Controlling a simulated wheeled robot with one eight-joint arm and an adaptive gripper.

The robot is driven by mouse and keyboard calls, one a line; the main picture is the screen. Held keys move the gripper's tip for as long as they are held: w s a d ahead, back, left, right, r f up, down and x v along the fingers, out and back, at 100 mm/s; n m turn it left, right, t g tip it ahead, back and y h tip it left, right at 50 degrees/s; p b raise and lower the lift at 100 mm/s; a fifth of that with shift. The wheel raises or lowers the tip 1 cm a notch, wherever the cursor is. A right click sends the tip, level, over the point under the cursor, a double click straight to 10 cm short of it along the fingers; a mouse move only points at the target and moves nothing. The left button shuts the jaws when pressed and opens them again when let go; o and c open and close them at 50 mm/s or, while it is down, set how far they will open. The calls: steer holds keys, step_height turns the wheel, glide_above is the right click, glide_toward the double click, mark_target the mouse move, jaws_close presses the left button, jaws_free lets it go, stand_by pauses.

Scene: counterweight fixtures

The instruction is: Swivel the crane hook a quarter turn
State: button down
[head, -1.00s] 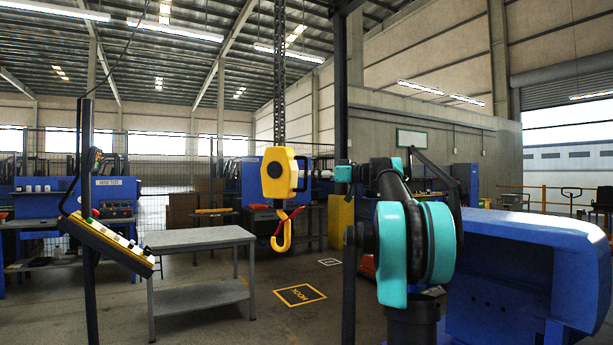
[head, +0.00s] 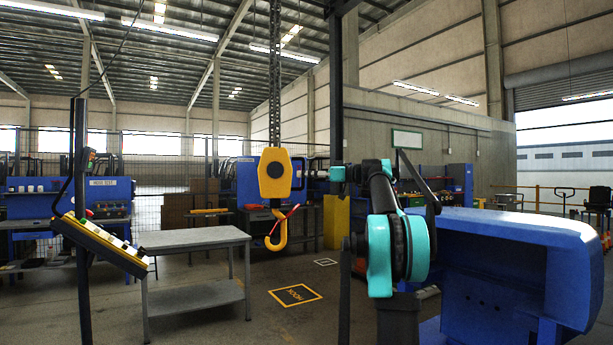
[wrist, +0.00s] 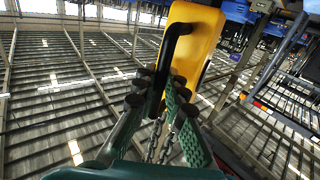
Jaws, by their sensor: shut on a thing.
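The yellow crane hook block (head: 275,173) hangs from a chain (head: 274,80), its broad face toward the head camera. In the head view my arm reaches the block from the right; the grip itself is small there.
A grey table (head: 193,238) stands left of the hook. A post with a yellow-edged panel (head: 103,244) is at the left. A floor square marked HOOK (head: 295,295) lies below. A dark post (head: 337,90) stands just right of the hook. Open floor surrounds the square.

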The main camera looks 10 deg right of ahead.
steer(key=shift+w+d, duration=0.1)
steer(key=shift+w, duration=1.45)
steer(key=shift+w, duration=0.3)
steer(key=c, duration=2)
jaws_free()
steer(key=shift+w, duration=0.3)
steer(key=o, duration=0.9)
steer(key=shift+s, duration=0.1)
steer(key=v, duration=0.8)
steer(key=shift+s+d, duration=0.2)
steer(key=shift+d, duration=0.05)
